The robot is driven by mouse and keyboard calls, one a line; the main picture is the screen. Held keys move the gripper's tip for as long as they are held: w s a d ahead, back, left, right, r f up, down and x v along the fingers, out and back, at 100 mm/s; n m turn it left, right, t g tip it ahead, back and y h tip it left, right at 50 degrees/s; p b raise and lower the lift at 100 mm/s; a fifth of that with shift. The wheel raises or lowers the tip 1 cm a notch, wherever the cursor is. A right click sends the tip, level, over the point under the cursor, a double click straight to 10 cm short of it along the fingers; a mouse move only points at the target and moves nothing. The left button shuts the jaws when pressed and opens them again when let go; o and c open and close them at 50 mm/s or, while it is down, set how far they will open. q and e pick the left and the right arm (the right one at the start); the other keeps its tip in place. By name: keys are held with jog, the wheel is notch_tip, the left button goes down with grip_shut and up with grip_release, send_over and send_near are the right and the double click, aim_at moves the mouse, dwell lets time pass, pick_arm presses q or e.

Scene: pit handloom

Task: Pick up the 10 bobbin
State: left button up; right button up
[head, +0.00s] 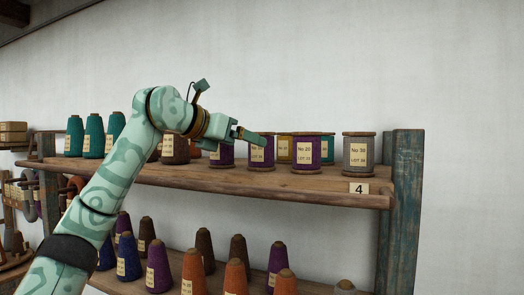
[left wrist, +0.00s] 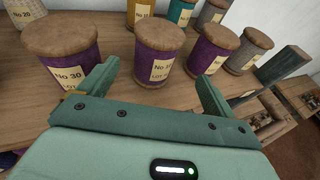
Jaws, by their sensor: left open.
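Purple bobbins with wooden ends stand upright in a row on the upper shelf (head: 330,188). In the left wrist view, one purple bobbin (left wrist: 160,38) stands just beyond the gap between my fingers; its label seems to start "No 1", but is too small to read surely. It also shows in the head view (head: 261,160). A purple bobbin labelled No 30 (left wrist: 60,38) stands to its left, another purple bobbin (left wrist: 213,45) to its right. My left gripper (head: 254,138) is open and empty, its fingers (left wrist: 155,88) pointing at the row. My right gripper is not in view.
A grey bobbin (head: 359,157) stands near the right shelf post (head: 405,190). A yellow bobbin (head: 285,150) and a teal bobbin (head: 327,150) stand behind. Teal cones (head: 94,135) stand at the left; several cones (head: 235,275) fill the lower shelf.

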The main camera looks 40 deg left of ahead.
aim_at(252, 171)
pick_arm(q)
jog(key=x, duration=0.3)
jog(key=shift+w, duration=0.3)
jog(key=shift+w+p, duration=0.35)
jog(key=shift+p, duration=0.1)
jog(key=x, duration=0.1)
jog(key=p+x, duration=0.1)
jog(key=x, duration=0.1)
jog(key=shift+w+a+f, duration=0.1)
jog(key=shift+w+a, duration=0.2)
jog(key=shift+w+f, duration=0.15)
jog(key=shift+w, duration=0.2)
jog(key=shift+s, duration=0.25)
jog(key=c, duration=1)
jog(key=shift+w, duration=0.1)
jog(key=shift+c, duration=0.6)
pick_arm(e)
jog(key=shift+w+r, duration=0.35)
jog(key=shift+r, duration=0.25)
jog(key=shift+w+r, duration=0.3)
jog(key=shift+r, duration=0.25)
